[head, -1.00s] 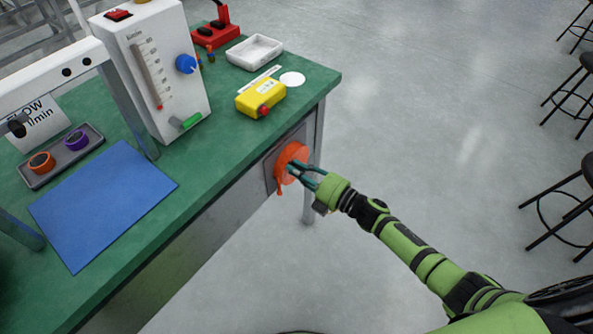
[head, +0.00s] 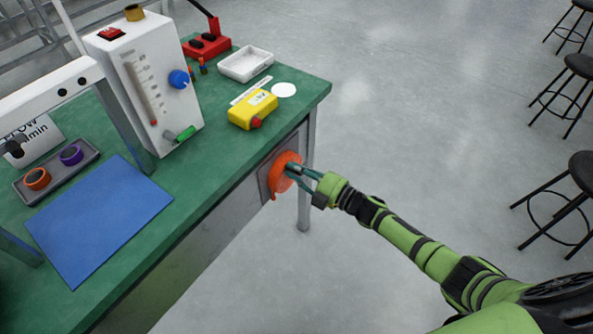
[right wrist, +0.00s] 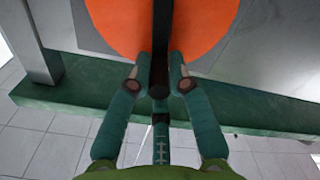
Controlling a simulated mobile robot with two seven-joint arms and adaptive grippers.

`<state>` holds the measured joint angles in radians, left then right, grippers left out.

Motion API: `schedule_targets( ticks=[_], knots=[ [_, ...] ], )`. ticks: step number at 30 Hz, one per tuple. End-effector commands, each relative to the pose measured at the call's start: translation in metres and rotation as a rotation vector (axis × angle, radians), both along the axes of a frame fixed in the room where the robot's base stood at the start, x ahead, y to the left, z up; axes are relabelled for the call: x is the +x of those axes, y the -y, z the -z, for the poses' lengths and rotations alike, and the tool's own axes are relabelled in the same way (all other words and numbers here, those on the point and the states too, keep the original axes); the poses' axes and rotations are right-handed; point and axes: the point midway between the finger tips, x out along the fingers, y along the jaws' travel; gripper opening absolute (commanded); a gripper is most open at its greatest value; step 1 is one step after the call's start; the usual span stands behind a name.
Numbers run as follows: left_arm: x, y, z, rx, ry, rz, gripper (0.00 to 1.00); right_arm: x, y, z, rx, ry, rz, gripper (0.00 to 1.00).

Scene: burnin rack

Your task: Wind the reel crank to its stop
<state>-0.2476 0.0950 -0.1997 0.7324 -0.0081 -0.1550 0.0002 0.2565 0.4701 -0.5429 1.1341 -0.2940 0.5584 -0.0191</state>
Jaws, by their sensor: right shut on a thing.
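The orange reel (head: 284,172) is mounted on a grey plate on the front side of the green bench, near its right corner. In the right wrist view the reel (right wrist: 205,25) fills the top, with a dark crank handle (right wrist: 160,60) in front of it. My right gripper (head: 296,171) is at the reel. In the right wrist view its fingers (right wrist: 160,83) are closed around the dark handle, one on each side. The far end of the handle is out of the frame. My left gripper is not in view.
On the green bench (head: 225,150) stand a white flow meter box (head: 135,75), a yellow box (head: 253,110), a white tray (head: 246,64), a red box (head: 206,46), a blue mat (head: 98,220) and a grey tray (head: 18,189). The floor on the right is clear up to several stools (head: 565,185).

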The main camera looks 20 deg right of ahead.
Motion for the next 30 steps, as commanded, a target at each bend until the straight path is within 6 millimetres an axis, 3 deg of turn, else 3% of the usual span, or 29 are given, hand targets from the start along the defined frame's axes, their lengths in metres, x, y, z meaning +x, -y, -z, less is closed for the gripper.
schedule_targets(
  ticks=[10,11,12,23,30],
  knots=[
    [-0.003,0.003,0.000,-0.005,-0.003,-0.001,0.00,0.002,0.003,-0.002,-0.001,0.003,0.006,0.00],
    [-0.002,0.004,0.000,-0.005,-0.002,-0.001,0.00,0.002,0.003,-0.002,-0.001,0.003,0.006,0.32],
    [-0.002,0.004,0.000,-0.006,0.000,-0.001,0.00,0.002,0.002,-0.002,-0.002,0.002,0.005,0.40],
    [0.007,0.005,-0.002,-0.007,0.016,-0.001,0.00,-0.001,0.003,0.000,-0.001,0.000,0.002,0.40],
    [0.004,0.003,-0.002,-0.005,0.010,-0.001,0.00,-0.030,0.025,0.001,-0.004,-0.003,0.002,0.40]
  ],
)
